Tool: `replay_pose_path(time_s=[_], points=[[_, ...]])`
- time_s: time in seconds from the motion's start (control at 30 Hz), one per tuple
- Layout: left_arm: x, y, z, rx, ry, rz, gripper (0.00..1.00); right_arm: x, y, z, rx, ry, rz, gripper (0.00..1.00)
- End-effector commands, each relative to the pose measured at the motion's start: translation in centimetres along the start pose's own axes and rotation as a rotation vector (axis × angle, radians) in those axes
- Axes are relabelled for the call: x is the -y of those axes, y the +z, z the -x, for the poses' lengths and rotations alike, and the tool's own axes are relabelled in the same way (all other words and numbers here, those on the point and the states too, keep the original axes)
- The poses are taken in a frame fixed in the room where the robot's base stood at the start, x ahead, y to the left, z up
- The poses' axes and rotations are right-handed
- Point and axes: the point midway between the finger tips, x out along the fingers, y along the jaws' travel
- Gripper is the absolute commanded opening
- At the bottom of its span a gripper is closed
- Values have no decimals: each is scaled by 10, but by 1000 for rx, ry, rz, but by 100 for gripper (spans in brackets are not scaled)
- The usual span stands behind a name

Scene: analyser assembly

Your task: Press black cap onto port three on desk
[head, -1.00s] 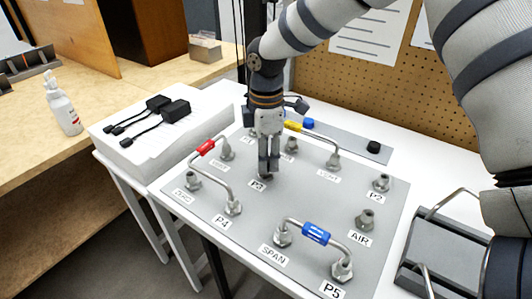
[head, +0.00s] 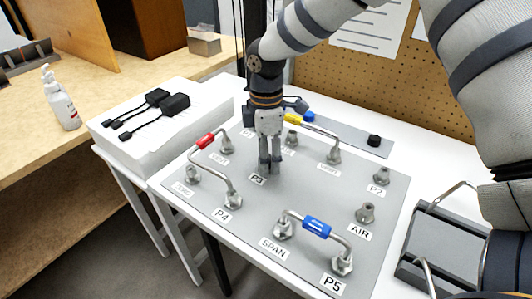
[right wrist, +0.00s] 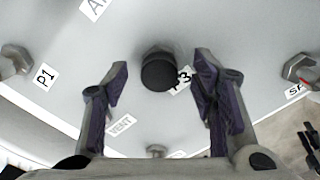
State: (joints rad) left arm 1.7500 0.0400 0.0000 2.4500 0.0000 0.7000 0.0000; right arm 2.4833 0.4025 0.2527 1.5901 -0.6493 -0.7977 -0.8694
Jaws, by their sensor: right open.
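Port three carries the label P3 (head: 258,180) in the head view. In the right wrist view a round black cap (right wrist: 159,74) sits at a metal hex fitting (right wrist: 158,49), partly covering the P3 label (right wrist: 184,78). I cannot tell how firmly it is seated. My right gripper (head: 269,170) points down at port three. Its fingers hide the fitting and cap in the head view. In the right wrist view the right gripper (right wrist: 161,64) is open, with a finger on each side of the cap and clear gaps between. My left gripper is out of view.
Tubes with red (head: 206,141), yellow (head: 295,118) and blue (head: 316,229) sleeves rise from the grey panel (head: 300,195). A blue cap (head: 309,117) and another black cap (head: 374,140) sit on the rear strip. The AIR port (head: 365,212) stands uncovered at right.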

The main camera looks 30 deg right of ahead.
Motion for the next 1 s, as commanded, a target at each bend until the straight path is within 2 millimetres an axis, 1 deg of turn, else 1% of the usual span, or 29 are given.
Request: replay_pose_path(time_s=[0.07, 0.17, 0.4, 0.53, 0.6, 0.7, 1.0], points=[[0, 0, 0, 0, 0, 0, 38, 0, 0, 3, -1, 2, 0, 52], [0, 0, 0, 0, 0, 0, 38, -1, 0, 19, -2, 5, 0, 52], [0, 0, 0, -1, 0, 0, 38, -1, 0, 84, -1, 5, 0, 52], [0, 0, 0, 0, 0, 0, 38, -1, 0, 108, 0, 3, -1, 52], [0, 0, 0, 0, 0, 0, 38, 0, 0, 115, 1, 1, 1, 52], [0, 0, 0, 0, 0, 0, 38, 0, 0, 120, 0, 0, 1, 52], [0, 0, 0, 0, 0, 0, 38, 0, 0, 120, 0, 0, 0, 52]])
